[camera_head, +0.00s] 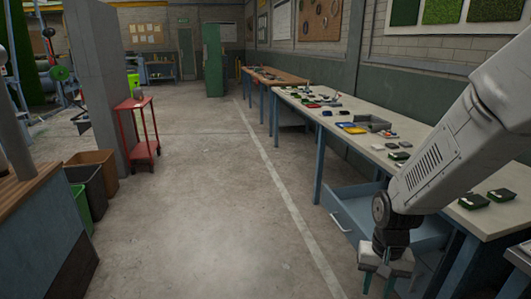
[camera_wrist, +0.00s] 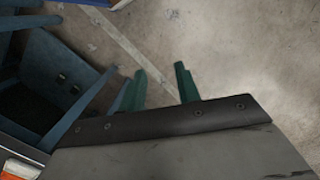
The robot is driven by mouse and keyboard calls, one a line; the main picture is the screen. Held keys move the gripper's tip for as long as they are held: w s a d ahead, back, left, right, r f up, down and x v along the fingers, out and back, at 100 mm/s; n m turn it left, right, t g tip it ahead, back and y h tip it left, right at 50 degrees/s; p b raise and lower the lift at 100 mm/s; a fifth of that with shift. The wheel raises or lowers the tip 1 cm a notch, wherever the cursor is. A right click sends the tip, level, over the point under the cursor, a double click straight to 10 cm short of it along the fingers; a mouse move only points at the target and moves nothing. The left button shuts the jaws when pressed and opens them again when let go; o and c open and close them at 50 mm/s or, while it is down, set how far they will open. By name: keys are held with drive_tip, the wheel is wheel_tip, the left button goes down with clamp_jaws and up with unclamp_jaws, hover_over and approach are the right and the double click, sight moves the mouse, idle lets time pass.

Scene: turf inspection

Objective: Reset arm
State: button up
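My gripper (camera_head: 377,284) hangs at the lower right of the head view, at the end of my grey arm. It points down beside the long workbench (camera_head: 300,98) and in front of an open blue drawer (camera_head: 357,213). In the wrist view my gripper's two green fingers (camera_wrist: 162,88) stand apart with bare concrete floor between them. Nothing is held. The lower part of the wrist view is filled by a grey body with a dark edge.
Small green and dark items (camera_head: 473,201) lie on the workbench, with a grey tray (camera_head: 370,122) further back. A red cart (camera_head: 137,128) and bins (camera_head: 92,170) stand at the left. The floor aisle (camera_head: 205,200) between is clear.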

drive_tip(key=s+r+n+t, duration=0.1)
drive_tip(key=s+r, duration=0.7)
drive_tip(key=r, duration=0.2)
drive_tip(key=s+r+n+t, duration=0.1)
drive_tip(key=s+r+n, duration=0.1)
drive_tip(key=s+r, duration=0.6)
wheel_tip(320, 180, up, 4)
drive_tip(key=shift+s+d+f+t, duration=0.2)
drive_tip(key=shift+s+d+t, duration=0.05)
drive_tip(key=shift+d+t, duration=0.1)
